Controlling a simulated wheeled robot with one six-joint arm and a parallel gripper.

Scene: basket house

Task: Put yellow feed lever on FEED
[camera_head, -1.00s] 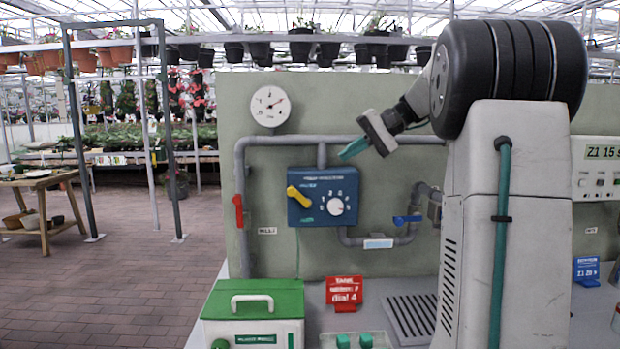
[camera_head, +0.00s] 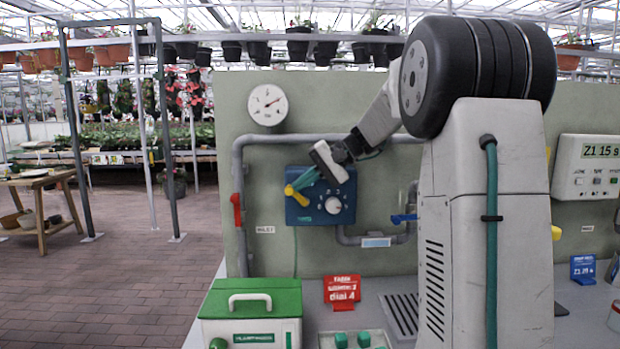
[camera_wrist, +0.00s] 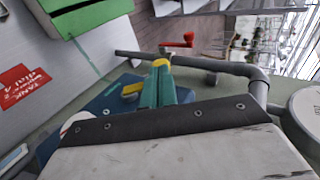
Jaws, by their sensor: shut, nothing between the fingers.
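The yellow feed lever (camera_head: 300,199) is on the front of the blue control box (camera_head: 345,190). It slants from upper left to lower right, partly hidden by my fingers. My gripper (camera_head: 296,186) has teal fingers, shut and empty, with the tips right at the lever; I cannot tell whether they touch. In the wrist view, yellow parts of the lever (camera_wrist: 132,89) show beside and beyond my shut fingers (camera_wrist: 160,75), with the blue box (camera_wrist: 100,105) behind. Small lettering on the box is too blurred to read, so I cannot make out FEED.
A white dial (camera_head: 333,205) is right of the lever. A red-handled valve (camera_head: 237,209) is on the grey pipe at left, and a blue valve handle (camera_head: 404,218) at right. A gauge (camera_head: 268,105) hangs above. A green-topped case (camera_head: 250,300) and red sign (camera_head: 342,290) stand below.

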